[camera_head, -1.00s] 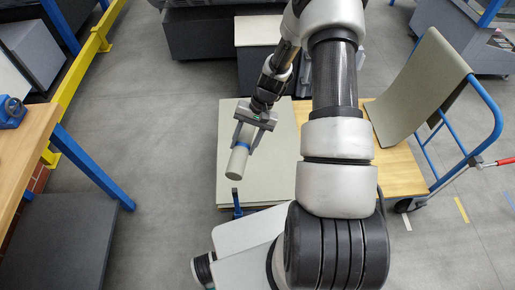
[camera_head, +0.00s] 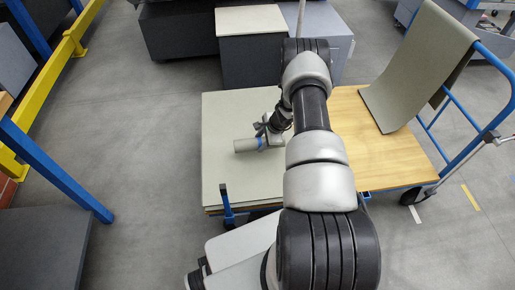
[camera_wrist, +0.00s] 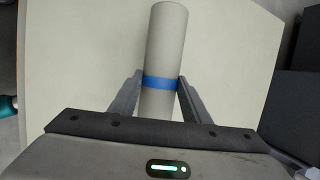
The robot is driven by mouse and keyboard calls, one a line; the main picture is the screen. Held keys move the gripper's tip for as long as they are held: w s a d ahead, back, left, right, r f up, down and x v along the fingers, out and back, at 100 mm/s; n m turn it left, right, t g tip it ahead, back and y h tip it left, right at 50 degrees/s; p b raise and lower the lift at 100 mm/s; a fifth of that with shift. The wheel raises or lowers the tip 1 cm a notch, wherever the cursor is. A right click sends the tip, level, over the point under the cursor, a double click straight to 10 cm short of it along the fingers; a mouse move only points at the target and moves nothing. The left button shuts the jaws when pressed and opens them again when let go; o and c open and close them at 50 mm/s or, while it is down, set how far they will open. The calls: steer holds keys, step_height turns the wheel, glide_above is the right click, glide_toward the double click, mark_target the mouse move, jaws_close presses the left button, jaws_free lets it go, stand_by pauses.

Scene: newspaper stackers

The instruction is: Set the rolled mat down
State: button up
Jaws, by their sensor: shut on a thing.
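The rolled mat (camera_head: 245,145) is a grey-beige cylinder with a blue band. It lies level across the left part of the cart in the head view, over the pale grey-green sheet (camera_head: 222,178). My gripper (camera_head: 264,141) is shut on it. In the wrist view, the two fingers of my gripper (camera_wrist: 158,88) close on either side of the roll (camera_wrist: 166,40) at its blue band. The pale sheet (camera_wrist: 80,60) fills the ground behind the roll. I cannot tell whether the roll touches the sheet.
The flat cart has a bare wooden deck (camera_head: 375,140) on the right and a blue handle frame (camera_head: 455,135). A grey-green mat (camera_head: 418,65) drapes over that handle. A pale-topped dark cabinet (camera_head: 250,45) stands behind the cart. A blue-legged bench (camera_head: 60,170) is at left.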

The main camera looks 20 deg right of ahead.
steer(key=shift+f+b, duration=0.55)
steer(key=shift+f, duration=1.9)
steer(key=shift+f, duration=0.1)
steer(key=o, duration=1.4)
